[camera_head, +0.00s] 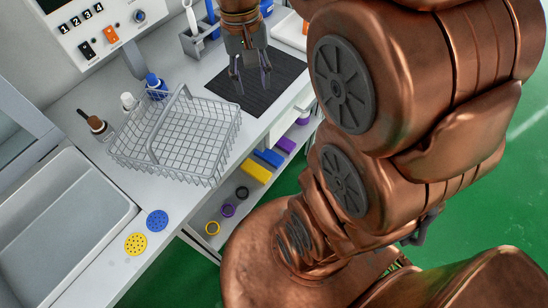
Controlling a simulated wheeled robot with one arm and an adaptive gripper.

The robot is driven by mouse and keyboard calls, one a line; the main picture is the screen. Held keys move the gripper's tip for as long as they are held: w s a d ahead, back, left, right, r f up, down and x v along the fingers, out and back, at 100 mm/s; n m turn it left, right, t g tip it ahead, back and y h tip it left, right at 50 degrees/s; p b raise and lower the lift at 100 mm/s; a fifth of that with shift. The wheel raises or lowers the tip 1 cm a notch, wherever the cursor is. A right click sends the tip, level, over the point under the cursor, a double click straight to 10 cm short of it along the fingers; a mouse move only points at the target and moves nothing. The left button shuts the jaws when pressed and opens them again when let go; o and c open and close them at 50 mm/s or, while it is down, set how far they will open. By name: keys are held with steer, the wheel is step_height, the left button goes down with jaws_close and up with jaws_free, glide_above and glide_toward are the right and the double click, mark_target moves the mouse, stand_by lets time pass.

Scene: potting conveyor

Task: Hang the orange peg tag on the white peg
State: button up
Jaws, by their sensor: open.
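My gripper (251,82) is open and points down over the dark ribbed mat (262,98) on the bench. Nothing shows between its fingers. I cannot make out the orange peg tag for certain. A small orange patch (305,27) shows at the upper right, partly hidden by my arm, and I cannot tell what it is. I cannot pick out the white peg in this view.
A wire basket (210,132) with a handle stands left of the mat. Bottles, including a blue one (155,86), stand behind it. A tool holder (198,42) is at the back. Yellow (136,243) and blue (157,221) discs lie near a sink (112,184).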

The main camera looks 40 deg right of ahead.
steer(key=s+a+f+n, duration=0.2)
steer(key=s+a, duration=0.1)
steer(key=s, duration=0.4)
steer(key=s+a+f+n, duration=0.2)
steer(key=s+f, duration=0.1)
steer(key=s, duration=0.4)
steer(key=shift+s+a+f, duration=0.25)
steer(key=shift+s+a, duration=0.1)
steer(key=shift+a, duration=0.05)
steer(key=shift+o, duration=0.5)
steer(key=shift+s, duration=0.2)
steer(key=shift+f, duration=0.1)
steer(key=shift+c, duration=0.6)
steer(key=shift+a+n, duration=0.2)
steer(key=shift+n, duration=0.1)
